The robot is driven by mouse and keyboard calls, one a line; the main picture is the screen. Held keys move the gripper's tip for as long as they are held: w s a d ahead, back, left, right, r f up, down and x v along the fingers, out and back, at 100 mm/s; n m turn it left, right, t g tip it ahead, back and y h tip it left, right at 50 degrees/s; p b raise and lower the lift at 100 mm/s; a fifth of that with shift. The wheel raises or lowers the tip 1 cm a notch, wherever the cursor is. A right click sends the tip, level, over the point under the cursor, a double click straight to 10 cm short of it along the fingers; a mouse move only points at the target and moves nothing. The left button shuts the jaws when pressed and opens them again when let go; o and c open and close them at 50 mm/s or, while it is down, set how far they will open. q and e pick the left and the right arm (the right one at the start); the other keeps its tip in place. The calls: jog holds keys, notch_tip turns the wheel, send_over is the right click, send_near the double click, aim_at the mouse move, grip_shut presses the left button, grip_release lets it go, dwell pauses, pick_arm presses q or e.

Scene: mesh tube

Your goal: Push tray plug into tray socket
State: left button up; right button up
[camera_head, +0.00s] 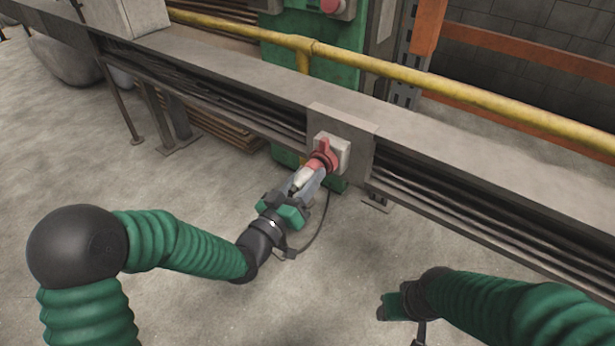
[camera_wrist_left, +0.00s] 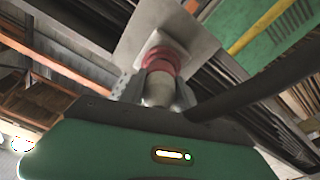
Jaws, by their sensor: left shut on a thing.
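The tray socket (camera_head: 341,150) is a pale box with a red part, fixed to a grey plate on the side of the cable tray. The plug (camera_head: 304,176) has a white body and a red collar. My left gripper (camera_head: 306,185) is shut on the plug's white body. The plug's red end meets the red part of the socket; how deep it sits I cannot tell. In the left wrist view the plug (camera_wrist_left: 158,93) lies between the fingers, its red front against the pale socket box (camera_wrist_left: 163,42). My right gripper (camera_head: 392,306) is low at the right, away from the socket, its fingers unclear.
The long grey cable tray (camera_head: 480,170) runs across the view with dark cables in its side. A yellow rail (camera_head: 400,72) runs behind it. A thin dark cable (camera_head: 318,228) hangs below my left gripper. The concrete floor in front is clear.

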pick_arm(q)
jog(key=shift+w+d, duration=0.3)
jog(key=shift+w, duration=0.1)
dwell(0.5)
jog(key=o, duration=1.3)
jog(key=shift+o, duration=0.2)
jog(key=p+v, duration=0.9)
jog(key=v, duration=0.8)
jog(key=shift+w+f, duration=0.1)
jog(key=shift+f, duration=0.05)
